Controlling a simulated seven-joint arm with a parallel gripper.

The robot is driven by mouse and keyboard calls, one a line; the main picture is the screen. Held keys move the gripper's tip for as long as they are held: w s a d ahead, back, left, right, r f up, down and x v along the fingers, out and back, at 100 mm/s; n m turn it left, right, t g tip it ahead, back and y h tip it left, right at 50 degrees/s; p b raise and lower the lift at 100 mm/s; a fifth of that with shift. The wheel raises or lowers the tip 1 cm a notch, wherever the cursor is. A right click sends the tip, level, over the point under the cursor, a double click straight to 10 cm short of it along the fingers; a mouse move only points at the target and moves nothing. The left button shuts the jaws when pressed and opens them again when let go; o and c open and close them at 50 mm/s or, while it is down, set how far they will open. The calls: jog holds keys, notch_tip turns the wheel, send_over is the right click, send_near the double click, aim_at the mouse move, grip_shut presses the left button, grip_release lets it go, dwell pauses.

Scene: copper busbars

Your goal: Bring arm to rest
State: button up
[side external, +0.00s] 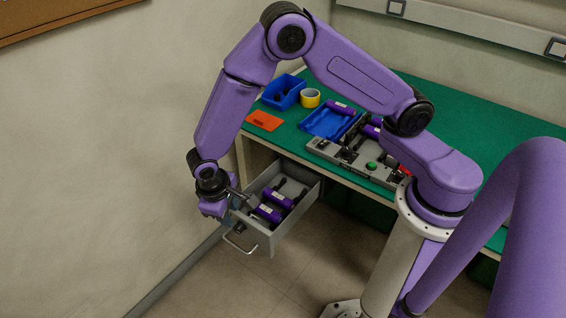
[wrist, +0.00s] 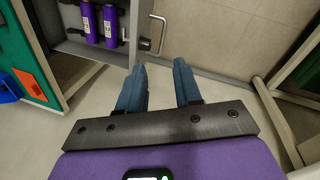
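My gripper (side external: 214,212) is at the left end of my arm in the side view, pointing down beside the open drawer (side external: 262,240). In the wrist view its two blue fingers (wrist: 160,82) stand apart with nothing between them; below them is bare floor. The drawer also shows at the top left of the wrist view, its metal handle (wrist: 158,34) a little beyond the fingers. Two purple-bodied items (side external: 270,205) lie in the drawer and show again in the wrist view (wrist: 98,22).
The green bench (side external: 460,115) carries a blue bin (side external: 283,91), yellow tape roll (side external: 310,97), orange card (side external: 264,121), blue tray (side external: 325,122) with a purple item, and a grey fixture (side external: 340,155) with a green button. The drawer juts out below the bench; floor in front is clear.

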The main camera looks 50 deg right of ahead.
jog(key=s+d+r+n+y, duration=0.1)
jog(key=s+d+r+n, duration=0.15)
jog(key=s+r, duration=0.35)
jog(key=s+d+r+n+y, duration=0.1)
jog(key=s+d+r+n, duration=0.15)
jog(key=s+r, duration=0.45)
jog(key=s+d+r+n+y, duration=0.1)
jog(key=s+d+r+n, duration=0.2)
jog(key=s+d+r, duration=0.4)
jog(key=s+d, duration=0.2)
jog(key=d, duration=0.1)
jog(key=shift+s, duration=0.3)
